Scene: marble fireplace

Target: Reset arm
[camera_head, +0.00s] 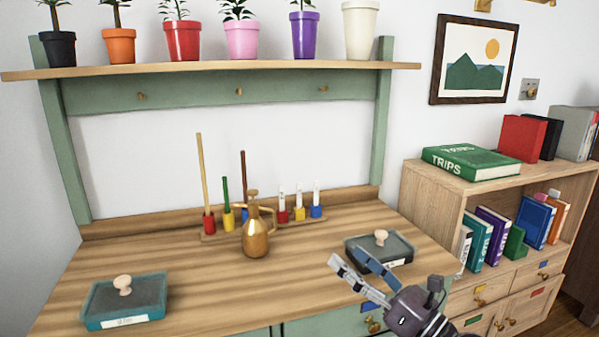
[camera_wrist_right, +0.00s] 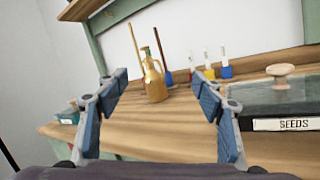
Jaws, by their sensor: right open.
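My right gripper (camera_head: 352,272) is in the lower right of the head view, above the front of the wooden bench near the right-hand seed box. In the right wrist view, its two fingers (camera_wrist_right: 161,100) are spread wide with nothing between them. The bench top shows beyond them, with a brass watering can (camera_wrist_right: 155,83) further back. My left gripper does not show in either view.
A dark lidded box (camera_head: 396,251), labelled SEEDS in the wrist view, sits beside the right gripper. A teal lidded box (camera_head: 125,312) is at front left. The brass can (camera_head: 256,236) stands mid-bench before a tool rack (camera_head: 225,235). A bookshelf (camera_head: 420,185) stands right.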

